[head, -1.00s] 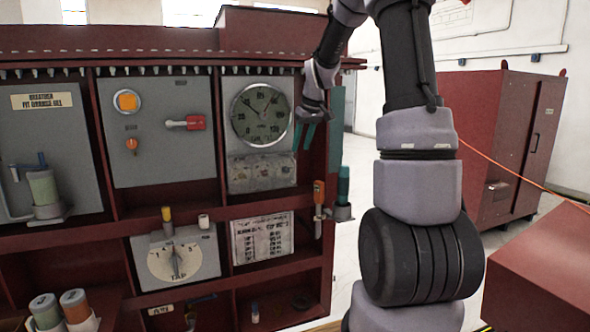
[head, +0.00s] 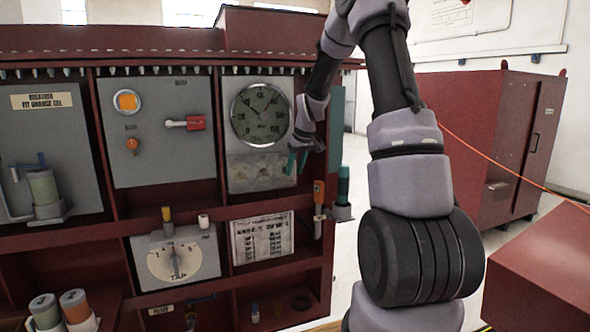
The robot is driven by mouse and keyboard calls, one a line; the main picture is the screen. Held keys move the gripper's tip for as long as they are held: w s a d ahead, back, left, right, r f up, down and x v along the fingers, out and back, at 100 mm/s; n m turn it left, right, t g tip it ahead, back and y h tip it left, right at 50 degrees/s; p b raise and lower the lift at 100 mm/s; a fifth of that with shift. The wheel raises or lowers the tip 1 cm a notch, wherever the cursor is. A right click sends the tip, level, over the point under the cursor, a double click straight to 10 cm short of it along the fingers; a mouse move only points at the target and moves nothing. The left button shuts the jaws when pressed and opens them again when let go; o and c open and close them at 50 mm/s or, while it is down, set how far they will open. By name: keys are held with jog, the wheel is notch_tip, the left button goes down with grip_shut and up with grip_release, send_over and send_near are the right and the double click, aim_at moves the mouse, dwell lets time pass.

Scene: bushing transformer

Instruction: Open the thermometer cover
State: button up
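The thermometer (head: 260,114) is a round dial with a metal rim on a grey panel in the upper right bay of the red cabinet. A clear-looking cover seems to lie over its face; its edge and hinge are too small to make out. My gripper (head: 296,161) is at the dial's lower right, with its teal fingers pointing down and to the left. The fingers look apart, with nothing seen between them. I cannot tell whether they touch the rim.
Left of the dial is a panel with a red-handled switch (head: 187,123). Below are a tap dial (head: 175,262) and a printed plate (head: 262,238). An orange-handled tool (head: 319,197) and a green-topped one (head: 343,185) stand at the cabinet's right edge. A red box (head: 545,270) stands lower right.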

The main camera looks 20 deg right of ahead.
grip_shut()
dwell(1.3)
